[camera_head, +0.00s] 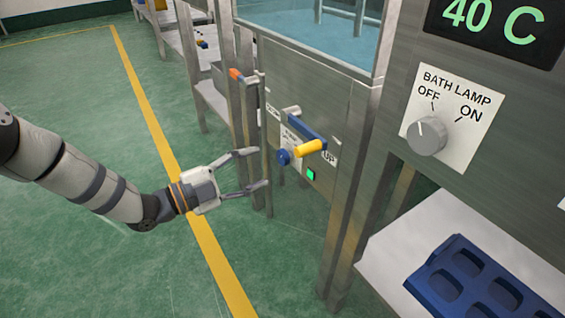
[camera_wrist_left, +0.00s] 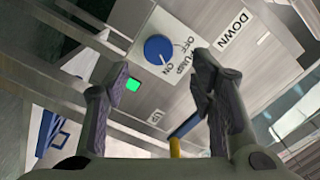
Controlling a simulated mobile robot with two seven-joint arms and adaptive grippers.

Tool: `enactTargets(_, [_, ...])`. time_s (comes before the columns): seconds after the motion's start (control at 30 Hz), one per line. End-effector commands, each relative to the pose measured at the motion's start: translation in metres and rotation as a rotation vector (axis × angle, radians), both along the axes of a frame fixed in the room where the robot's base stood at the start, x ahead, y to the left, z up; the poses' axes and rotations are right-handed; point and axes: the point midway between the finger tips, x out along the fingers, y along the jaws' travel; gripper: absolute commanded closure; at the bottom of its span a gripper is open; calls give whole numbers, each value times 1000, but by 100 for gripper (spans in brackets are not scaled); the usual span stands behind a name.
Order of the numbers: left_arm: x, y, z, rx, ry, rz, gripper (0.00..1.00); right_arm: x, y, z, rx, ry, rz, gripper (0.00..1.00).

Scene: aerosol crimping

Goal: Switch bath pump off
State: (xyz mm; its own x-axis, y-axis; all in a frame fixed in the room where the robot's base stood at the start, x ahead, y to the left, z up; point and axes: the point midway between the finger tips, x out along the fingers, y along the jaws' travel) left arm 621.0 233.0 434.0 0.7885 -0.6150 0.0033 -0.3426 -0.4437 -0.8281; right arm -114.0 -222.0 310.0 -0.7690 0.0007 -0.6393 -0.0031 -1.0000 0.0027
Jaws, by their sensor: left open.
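The blue pump knob (camera_head: 284,157) sits on a pale label plate on the steel bath's side panel. In the left wrist view the same knob (camera_wrist_left: 158,49) is labelled OFF, PUMP and ON, and its pale mark appears to point toward ON. A green light (camera_head: 310,174) glows below it; it also shows in the left wrist view (camera_wrist_left: 133,85). My left gripper (camera_head: 261,168) is open and empty, just left of the panel, its fingers pointing toward the knob. In the left wrist view the knob lies between and beyond the fingertips. My right gripper is not in view.
A lever with a blue arm and yellow handle (camera_head: 308,149) sticks out close beside the knob, between DOWN and UP labels. At the right are a grey bath lamp knob (camera_head: 427,136), a 40 C display (camera_head: 491,20) and a blue tray (camera_head: 436,284). Green floor lies open on the left.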

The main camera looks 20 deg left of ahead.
Motion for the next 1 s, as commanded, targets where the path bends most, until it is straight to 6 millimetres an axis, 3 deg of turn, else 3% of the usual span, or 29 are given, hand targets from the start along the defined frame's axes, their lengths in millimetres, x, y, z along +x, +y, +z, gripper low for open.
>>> enactTargets(0.23, [42, -33, -5, 0, 3, 0, 49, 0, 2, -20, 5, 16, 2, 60])
enactTargets(0.6, [52, -41, -1, 0, 3, 0, 49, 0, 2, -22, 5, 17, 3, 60])
enactTargets(0.63, [52, -41, -1, 0, 3, 0, 51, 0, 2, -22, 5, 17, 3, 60])
enactTargets(0.83, [52, -41, -1, 0, 3, 0, 97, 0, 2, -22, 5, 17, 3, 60])
enactTargets(1.0, [52, -40, -1, -2, 4, 0, 98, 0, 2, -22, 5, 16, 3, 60])
